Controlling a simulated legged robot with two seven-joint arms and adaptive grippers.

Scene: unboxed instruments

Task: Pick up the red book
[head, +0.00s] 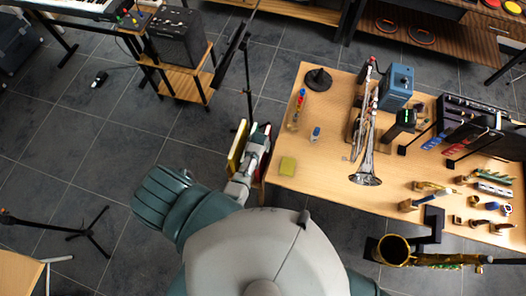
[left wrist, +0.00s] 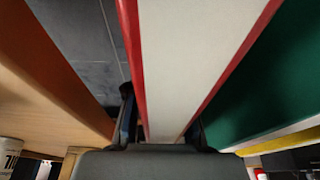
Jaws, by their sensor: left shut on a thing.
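The red book (left wrist: 190,50) fills the middle of the left wrist view, with red covers and a pale page block facing the camera. My left gripper (left wrist: 162,128) is shut on it, one finger on each side. In the head view my left gripper (head: 257,152) is at the left edge of the wooden table, among upright books. Only a sliver of the red book (head: 267,130) shows there, as my gripper hides most of it. My right gripper is not in view.
A green book (left wrist: 258,85) stands to the right of the red one in the wrist view. A yellow book (head: 237,146) is left of my gripper. An orange-brown panel (left wrist: 45,65) is at the left. The table (head: 320,180) holds a trumpet (head: 366,150) and small items.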

